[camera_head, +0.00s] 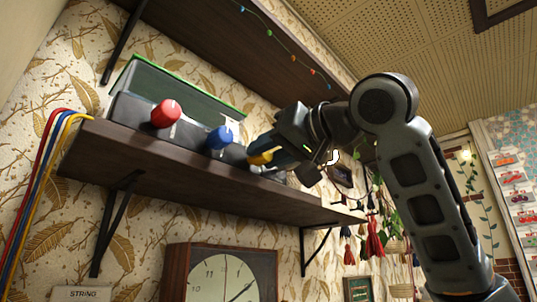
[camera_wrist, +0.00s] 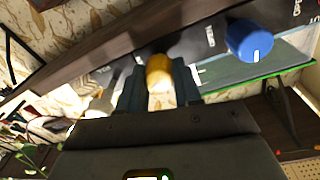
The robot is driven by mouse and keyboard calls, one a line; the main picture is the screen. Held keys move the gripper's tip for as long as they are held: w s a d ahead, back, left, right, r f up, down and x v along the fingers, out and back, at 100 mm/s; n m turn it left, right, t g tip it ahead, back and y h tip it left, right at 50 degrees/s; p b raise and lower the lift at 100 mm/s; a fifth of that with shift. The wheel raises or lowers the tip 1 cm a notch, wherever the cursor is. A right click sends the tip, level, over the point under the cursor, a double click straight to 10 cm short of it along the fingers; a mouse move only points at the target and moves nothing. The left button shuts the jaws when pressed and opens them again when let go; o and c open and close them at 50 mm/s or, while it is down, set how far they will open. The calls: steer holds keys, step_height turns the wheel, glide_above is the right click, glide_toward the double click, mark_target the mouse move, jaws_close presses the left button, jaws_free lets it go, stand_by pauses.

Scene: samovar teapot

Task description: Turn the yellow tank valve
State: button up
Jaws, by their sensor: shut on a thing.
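The yellow valve (camera_head: 260,158) is a knob on the front of a dark panel box (camera_head: 135,112) on the wooden shelf. In the wrist view the yellow valve (camera_wrist: 159,70) sits between the two fingers of my gripper (camera_wrist: 158,88). My gripper also shows in the head view (camera_head: 275,155), reaching in from the right. It is shut on the yellow valve, whose sides are partly hidden by the fingers. A blue knob (camera_head: 219,138) and a red knob (camera_head: 166,113) stand to its left in the head view. The blue knob (camera_wrist: 249,40) is at the upper right in the wrist view.
The wooden shelf (camera_head: 190,180) runs below the panel, and another shelf (camera_head: 215,40) hangs above. Red, blue and yellow cables (camera_head: 45,170) hang at the left. A clock (camera_head: 222,280) stands below. Hanging tassels (camera_head: 374,240) are beyond my arm at the right.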

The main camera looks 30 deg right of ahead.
steer(key=n, duration=0.6)
steer(key=shift+f+n+y, duration=0.1)
steer(key=shift+n+y, duration=0.3)
steer(key=n, duration=0.5)
steer(key=shift+n+y, duration=0.3)
steer(key=shift+n, duration=0.1)
steer(key=o, duration=1)
steer(key=shift+o, duration=0.2)
steer(key=b+v, duration=0.2)
steer(key=v, duration=0.5)
steer(key=shift+s, duration=0.4)
steer(key=shift+d+f, duration=0.1)
